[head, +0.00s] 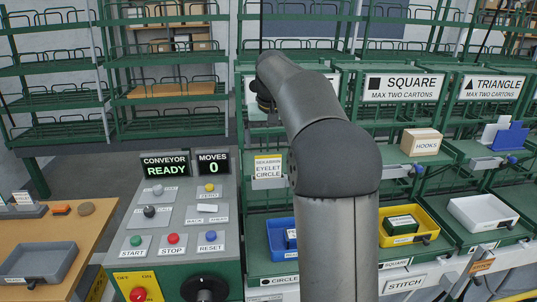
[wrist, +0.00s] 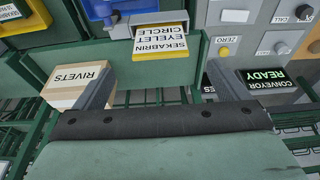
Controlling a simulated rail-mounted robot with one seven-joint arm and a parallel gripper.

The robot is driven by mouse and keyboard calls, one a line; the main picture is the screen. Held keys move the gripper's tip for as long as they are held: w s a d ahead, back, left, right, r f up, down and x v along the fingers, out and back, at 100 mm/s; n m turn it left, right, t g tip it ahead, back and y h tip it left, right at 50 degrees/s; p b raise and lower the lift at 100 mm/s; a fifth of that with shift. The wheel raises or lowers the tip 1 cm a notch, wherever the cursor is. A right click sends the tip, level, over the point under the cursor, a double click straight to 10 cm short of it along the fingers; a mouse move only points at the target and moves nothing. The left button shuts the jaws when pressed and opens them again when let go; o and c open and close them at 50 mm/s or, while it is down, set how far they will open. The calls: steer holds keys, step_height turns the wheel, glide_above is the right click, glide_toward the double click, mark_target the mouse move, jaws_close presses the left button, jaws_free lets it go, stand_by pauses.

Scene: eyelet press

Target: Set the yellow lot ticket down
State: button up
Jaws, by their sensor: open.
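The lot ticket (head: 268,170) is a white card with a yellow strip, printed SEKABRIN EYELET CIRCLE. In the head view it stands upright at the green rack's front, just right of the control panel. In the wrist view the ticket (wrist: 160,38) appears upside down against a green rail (wrist: 185,72). My gripper (wrist: 161,72) is open, with one grey finger to each side of the ticket's line and a clear gap between them. The ticket looks free of both fingers. In the head view my arm hides the gripper.
A RIVETS carton (wrist: 82,85) sits close by the left finger in the wrist view. The control panel (head: 180,225) stands left of the ticket, its display reading READY. Blue (head: 281,239) and yellow (head: 408,222) bins flank my arm on the rack.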

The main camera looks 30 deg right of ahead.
steer(key=s+a+f+n+g, duration=0.1)
steer(key=s+a+f, duration=0.2)
steer(key=s+a, duration=0.35)
steer(key=s+a+f+n, duration=0.1)
steer(key=s+a+f, duration=0.1)
steer(key=s+a, duration=0.45)
steer(key=s+a+f, duration=0.2)
steer(key=s+f, duration=0.4)
steer(key=s, duration=0.4)
steer(key=s+a+f+n+g+y, duration=0.1)
steer(key=s+a+f, duration=0.1)
steer(key=s+f, duration=0.5)
steer(key=s, duration=0.4)
steer(key=shift+a+f+n, duration=0.15)
steer(key=shift+f+n, duration=0.05)
steer(key=shift+n, duration=0.1)
steer(key=shift+s, duration=0.1)
